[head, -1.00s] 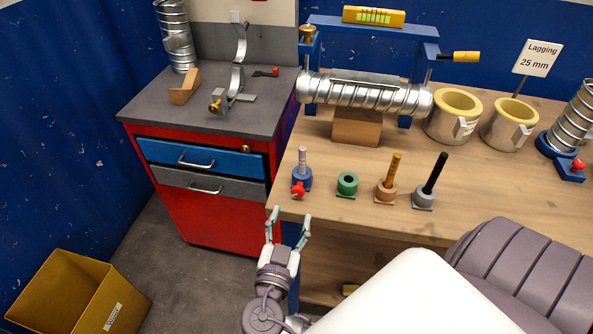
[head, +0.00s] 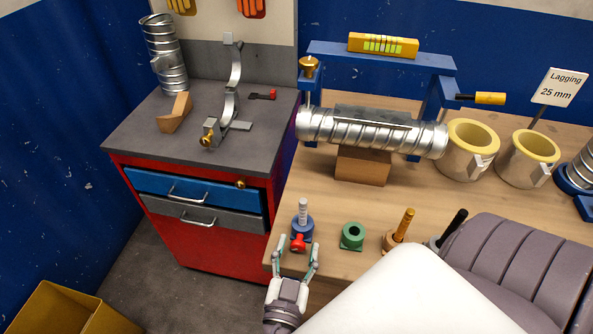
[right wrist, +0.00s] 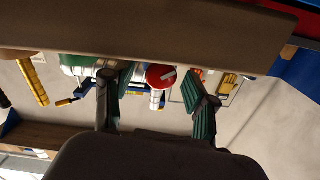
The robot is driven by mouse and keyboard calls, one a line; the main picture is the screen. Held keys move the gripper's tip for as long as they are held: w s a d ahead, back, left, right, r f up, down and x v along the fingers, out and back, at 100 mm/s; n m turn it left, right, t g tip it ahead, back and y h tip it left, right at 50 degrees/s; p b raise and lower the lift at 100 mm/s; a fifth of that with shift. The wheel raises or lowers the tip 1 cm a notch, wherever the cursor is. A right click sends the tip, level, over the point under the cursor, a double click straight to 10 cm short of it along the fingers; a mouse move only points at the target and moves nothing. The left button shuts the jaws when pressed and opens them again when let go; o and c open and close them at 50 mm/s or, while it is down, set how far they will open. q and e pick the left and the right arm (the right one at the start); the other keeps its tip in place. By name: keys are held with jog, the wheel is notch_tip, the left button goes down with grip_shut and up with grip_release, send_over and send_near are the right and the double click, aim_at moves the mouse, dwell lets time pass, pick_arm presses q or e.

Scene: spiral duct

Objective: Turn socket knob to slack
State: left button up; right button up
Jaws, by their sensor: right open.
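A blue socket (head: 302,229) stands near the front edge of the bench with a grey threaded rod upright in it. Its red knob (head: 298,243) faces the front. My right gripper (head: 299,243) is open, its two fingertips on either side of the knob in the head view. In the right wrist view the red knob (right wrist: 160,76) shows a pale pointer mark and lies between the open fingers (right wrist: 155,85), apart from both. I cannot tell how deep the fingers reach around it. My left gripper is not in view.
To the right stand a green socket (head: 352,236) and an orange-brown socket (head: 392,241) with a rod. My own arm hides part of the bench there. Behind, a spiral duct (head: 370,132) rests on a wooden block (head: 362,166). A red drawer cabinet (head: 212,247) stands at left.

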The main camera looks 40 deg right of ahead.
grip_shut()
jog(key=shift+n, duration=0.3)
jog(key=n, duration=0.2)
jog(key=shift+n+b, duration=0.3)
jog(key=shift+w+r+n, duration=0.1)
jog(key=shift+n, duration=1.7)
grip_release()
